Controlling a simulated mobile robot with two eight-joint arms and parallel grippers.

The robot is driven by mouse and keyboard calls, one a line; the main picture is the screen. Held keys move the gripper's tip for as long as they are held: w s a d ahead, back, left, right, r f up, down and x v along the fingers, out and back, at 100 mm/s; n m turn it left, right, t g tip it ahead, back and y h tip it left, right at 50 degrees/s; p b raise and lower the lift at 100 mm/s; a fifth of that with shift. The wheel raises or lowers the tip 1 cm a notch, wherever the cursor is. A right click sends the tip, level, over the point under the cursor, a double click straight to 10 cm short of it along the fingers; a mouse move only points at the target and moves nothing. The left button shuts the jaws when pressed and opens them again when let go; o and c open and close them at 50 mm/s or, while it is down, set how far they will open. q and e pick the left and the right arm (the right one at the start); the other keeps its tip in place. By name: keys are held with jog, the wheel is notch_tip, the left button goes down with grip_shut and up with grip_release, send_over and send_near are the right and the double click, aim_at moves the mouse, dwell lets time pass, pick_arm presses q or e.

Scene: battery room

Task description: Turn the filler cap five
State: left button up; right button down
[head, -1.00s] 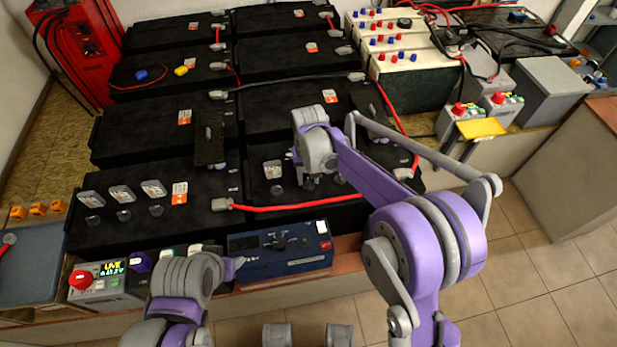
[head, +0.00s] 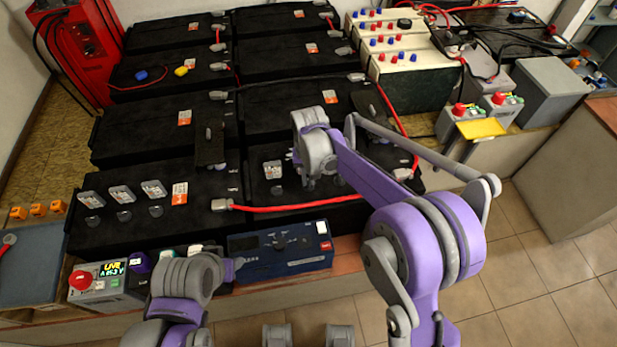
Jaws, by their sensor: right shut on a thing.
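A row of round dark filler caps runs along the two near black batteries. On the near left battery (head: 110,232), several caps sit below small grey tags, such as the leftmost cap (head: 93,221). On the near right battery (head: 350,212), one cap (head: 276,190) shows below a tag (head: 272,170). My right gripper (head: 310,184) points down onto this battery, just right of that cap. It is shut on a cap there, which its own wrist and fingers mostly hide. My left gripper (head: 232,268) is low, beside a blue box; its jaw opening is unclear.
The blue box (head: 250,264) with a dial stands at the near edge. A grey box (head: 97,290) with a red knob and a lit display is left of it. Red cables (head: 290,207) cross the batteries. A dark bar (head: 210,150) lies on the left batteries.

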jog(key=shift+m, duration=0.4)
jog(key=m, duration=0.7)
jog(key=shift+b, duration=0.4)
jog(key=m, duration=0.5)
jog(key=shift+m, duration=1.9)
jog(key=c, duration=0.9)
grip_release()
